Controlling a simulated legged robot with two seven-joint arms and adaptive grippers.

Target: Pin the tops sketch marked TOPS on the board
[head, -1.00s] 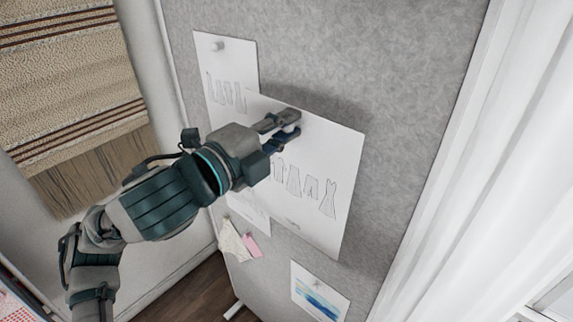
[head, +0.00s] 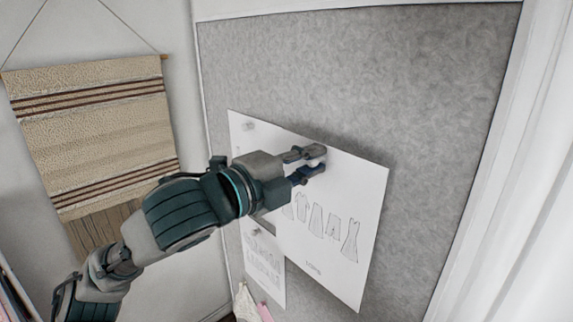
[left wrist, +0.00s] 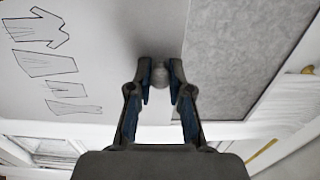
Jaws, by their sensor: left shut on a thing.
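My left gripper (head: 308,163) is shut on a pale round push pin at the upper part of a white sketch sheet (head: 345,205). The left wrist view shows the pin (left wrist: 160,73) between the two fingertips. The sheet bears a row of garment outlines and a small word below them, too small to read for sure. It hangs tilted in front of the grey board (head: 400,70); I cannot tell whether it lies flat against it. It covers most of another sheet (head: 240,142), whose pin (head: 248,126) shows at upper left. My right gripper is not in view.
A lower sheet (head: 264,268) with a pin (head: 256,232) hangs at left, partly covered. Fabric swatches (head: 245,302) hang below it. A woven hanging (head: 95,130) is on the left wall, and a white curtain (head: 510,250) is at right. The board's upper area is bare.

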